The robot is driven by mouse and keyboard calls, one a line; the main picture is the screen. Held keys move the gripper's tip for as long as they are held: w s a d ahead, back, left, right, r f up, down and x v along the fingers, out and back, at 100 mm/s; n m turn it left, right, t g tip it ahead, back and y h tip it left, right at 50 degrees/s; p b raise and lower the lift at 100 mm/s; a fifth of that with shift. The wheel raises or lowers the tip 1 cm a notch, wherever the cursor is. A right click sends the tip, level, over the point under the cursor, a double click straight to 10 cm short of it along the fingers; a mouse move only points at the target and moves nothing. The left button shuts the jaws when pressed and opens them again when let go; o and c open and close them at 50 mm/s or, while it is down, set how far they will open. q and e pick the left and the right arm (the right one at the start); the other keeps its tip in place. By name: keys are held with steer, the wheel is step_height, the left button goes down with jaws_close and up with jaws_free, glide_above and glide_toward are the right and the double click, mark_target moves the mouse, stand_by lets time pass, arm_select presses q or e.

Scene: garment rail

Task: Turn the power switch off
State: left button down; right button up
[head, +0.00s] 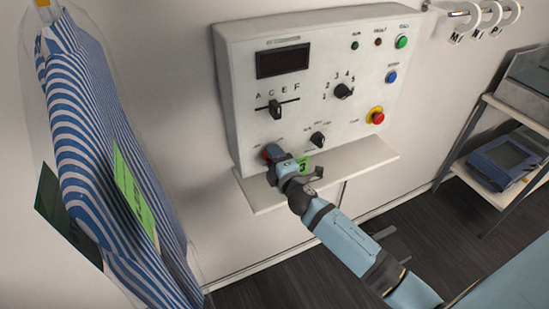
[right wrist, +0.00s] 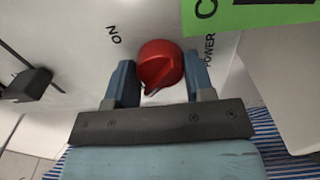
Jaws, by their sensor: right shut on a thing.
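The power switch (right wrist: 157,62) is a red rotary knob on the front of the white control panel (head: 240,75), near its lower left corner. In the right wrist view the words ON and POWER are printed on either side of it. A white mark shows on the knob's edge towards my gripper. My right gripper (right wrist: 160,78) is shut on the knob, one blue finger on each side. In the head view my right gripper (head: 273,156) reaches the panel from below right and mostly hides the red switch. My left gripper is not in view.
The panel also carries a slider (head: 275,109), a numbered dial (head: 343,91), a small black knob (head: 317,139) and a red emergency button (head: 377,117). A ledge (head: 350,160) juts out below. A striped garment (head: 95,130) hangs at left; a shelf (head: 470,150) stands right.

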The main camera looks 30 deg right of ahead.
stand_by(0.4)
steer(key=o, duration=0.6)
steer(key=s+b, duration=0.1)
steer(key=s, duration=0.8)
steer(key=s+b, duration=0.1)
steer(key=s, duration=0.3)
steer(key=shift+s+a+b, duration=0.35)
steer(key=shift+s, duration=0.05)
steer(key=s+a+f+m+g+y+p, duration=0.1)
steer(key=s+a+f+m+g, duration=0.1)
steer(key=s+a+f+m, duration=0.1)
steer(key=s+a+f+m+g+y+p, duration=0.1)
steer(key=s+a+f+m+g, duration=0.1)
steer(key=s+f+m, duration=0.4)
steer(key=s+a+f+m+g+y+p, duration=0.2)
steer(key=s+a+f+m+g, duration=0.1)
steer(key=s+a+f+m, duration=0.1)
steer(key=shift+s+a+f+m, duration=0.2)
steer(key=shift+s+f+m, duration=0.1)
steer(key=shift+s+f, duration=0.35)
steer(key=shift+s+a+f+m, duration=0.2)
steer(key=shift+s+f+m, duration=0.1)
steer(key=shift+s+f, duration=0.35)
